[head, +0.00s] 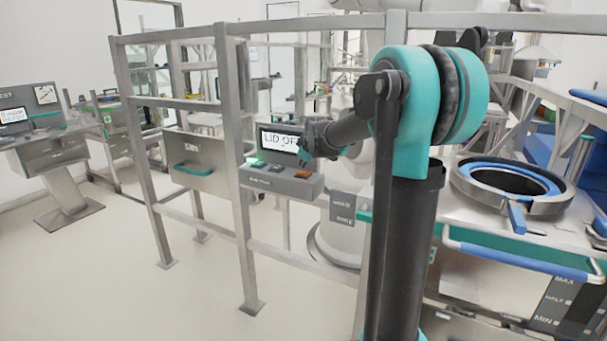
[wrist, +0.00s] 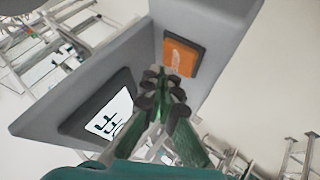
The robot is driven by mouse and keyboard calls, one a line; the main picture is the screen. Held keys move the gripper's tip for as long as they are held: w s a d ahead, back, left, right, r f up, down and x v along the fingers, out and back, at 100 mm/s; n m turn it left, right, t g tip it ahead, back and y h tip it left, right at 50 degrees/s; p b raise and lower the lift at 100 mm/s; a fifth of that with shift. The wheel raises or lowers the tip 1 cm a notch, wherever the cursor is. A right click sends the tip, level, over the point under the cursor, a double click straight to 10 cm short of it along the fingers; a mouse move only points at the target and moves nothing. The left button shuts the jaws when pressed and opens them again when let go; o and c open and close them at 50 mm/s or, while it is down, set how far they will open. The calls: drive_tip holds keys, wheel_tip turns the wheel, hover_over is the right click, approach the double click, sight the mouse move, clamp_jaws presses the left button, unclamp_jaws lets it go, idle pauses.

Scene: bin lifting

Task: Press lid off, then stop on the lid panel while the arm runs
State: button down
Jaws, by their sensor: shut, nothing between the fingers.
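The lid panel (head: 250,177) is a grey sloped box on the metal frame. Its screen (head: 272,141) reads "LID OF", with the end hidden by my arm. The panel has a green button (head: 257,163), a dark one and an orange button (head: 303,174). My gripper (head: 304,158) is shut and empty, fingers pointing at the panel near the orange button. In the wrist view the gripper (wrist: 160,73) is beside the lower left of the orange button (wrist: 183,56); I cannot tell whether it touches. The screen (wrist: 100,118) is left of the fingers there.
Metal rails (head: 232,150) stand around the panel. A round vessel opening with a blue ring (head: 470,172) is on the right, with a blue-handled bench below it. Another console (head: 50,150) stands at the far left. The floor at the front left is clear.

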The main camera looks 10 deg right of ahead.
sight(304, 173)
drive_tip(key=shift+f, duration=0.9)
idle(0.8)
drive_tip(key=shift+r, duration=0.9)
drive_tip(key=shift+r, duration=2.5)
